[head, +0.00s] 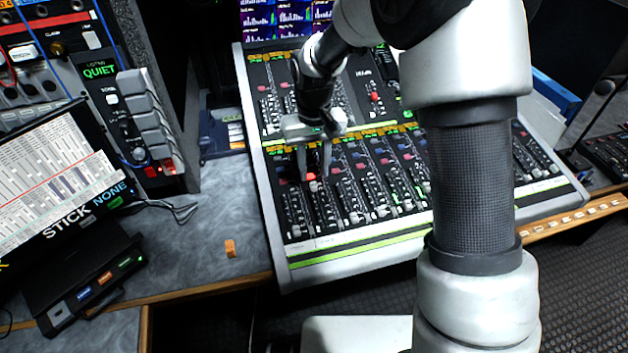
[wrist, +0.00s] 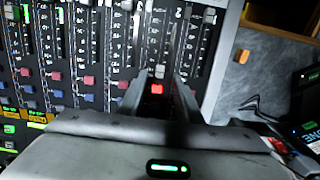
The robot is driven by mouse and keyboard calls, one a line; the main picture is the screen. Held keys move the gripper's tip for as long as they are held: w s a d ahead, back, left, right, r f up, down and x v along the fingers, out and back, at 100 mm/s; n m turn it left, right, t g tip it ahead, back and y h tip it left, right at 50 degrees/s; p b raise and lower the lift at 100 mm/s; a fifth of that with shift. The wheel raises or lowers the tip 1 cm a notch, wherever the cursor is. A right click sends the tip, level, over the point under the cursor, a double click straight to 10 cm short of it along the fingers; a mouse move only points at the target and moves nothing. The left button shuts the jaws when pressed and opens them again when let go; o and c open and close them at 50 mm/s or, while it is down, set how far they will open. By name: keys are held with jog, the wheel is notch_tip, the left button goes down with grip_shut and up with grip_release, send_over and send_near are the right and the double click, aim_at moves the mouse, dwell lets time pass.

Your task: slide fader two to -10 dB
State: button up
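The mixing console (head: 345,262) has rows of vertical faders. My gripper (head: 314,174) points down over the left end of the near fader bank. In the wrist view my gripper (wrist: 161,77) has its two fingers apart, one on each side of a strip with a lit red button (wrist: 157,89). This button also glows in the head view (head: 309,177). The fader cap, apparently fader two (head: 314,187), sits near the far end of its slot, just below the button. I cannot tell whether a finger touches it. The dB marks are too small to read.
More fader strips lie close on both sides. A small orange block (head: 230,249) lies on the grey desk left of the console. A rack with grey levers (head: 150,120) and a tilted cue sheet (head: 50,180) stand further left. Screens (head: 285,18) are behind.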

aim_at(314, 185)
jog(key=shift+f, duration=2.1)
grip_shut()
